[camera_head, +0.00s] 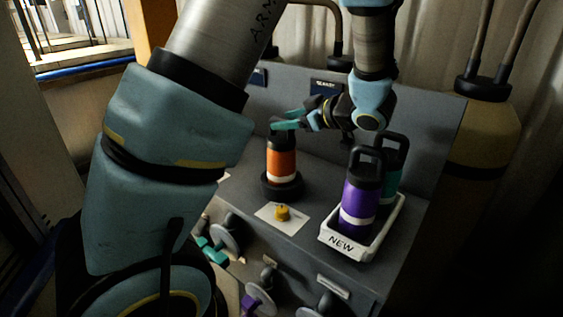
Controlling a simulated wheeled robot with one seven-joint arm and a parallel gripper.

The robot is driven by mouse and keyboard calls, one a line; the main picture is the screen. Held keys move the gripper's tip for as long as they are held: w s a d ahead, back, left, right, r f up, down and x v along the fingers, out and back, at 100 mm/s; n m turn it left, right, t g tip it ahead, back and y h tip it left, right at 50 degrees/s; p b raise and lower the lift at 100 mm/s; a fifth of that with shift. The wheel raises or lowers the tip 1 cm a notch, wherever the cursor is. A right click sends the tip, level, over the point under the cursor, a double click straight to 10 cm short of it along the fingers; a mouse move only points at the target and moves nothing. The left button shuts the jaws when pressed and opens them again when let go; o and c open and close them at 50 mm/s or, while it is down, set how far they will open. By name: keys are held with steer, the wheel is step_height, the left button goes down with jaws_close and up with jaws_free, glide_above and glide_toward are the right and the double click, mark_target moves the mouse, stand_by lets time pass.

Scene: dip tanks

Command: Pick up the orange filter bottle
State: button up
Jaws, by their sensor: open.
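The orange filter bottle (281,163) stands upright in a dark round holder (283,187) on the grey bench. It has a black top and a pale band low on its body. My gripper (284,122), with teal fingertips, is open right at the bottle's top. The fingers overlap the black top in this view, and I cannot tell whether they touch it. The top of the bottle is partly hidden behind the fingers.
A white tray (346,254) marked "NEW" holds a purple bottle (360,193) and a teal bottle (391,170) to the right. A small yellow knob (282,212) sits in front of the holder. A grey panel (425,125) rises behind.

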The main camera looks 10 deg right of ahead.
steer(key=shift+w+a+f, duration=0.15)
steer(key=shift+w+a, duration=0.05)
steer(key=shift+w, duration=0.05)
steer(key=shift+c, duration=0.2)
jaws_close()
stand_by(1.1)
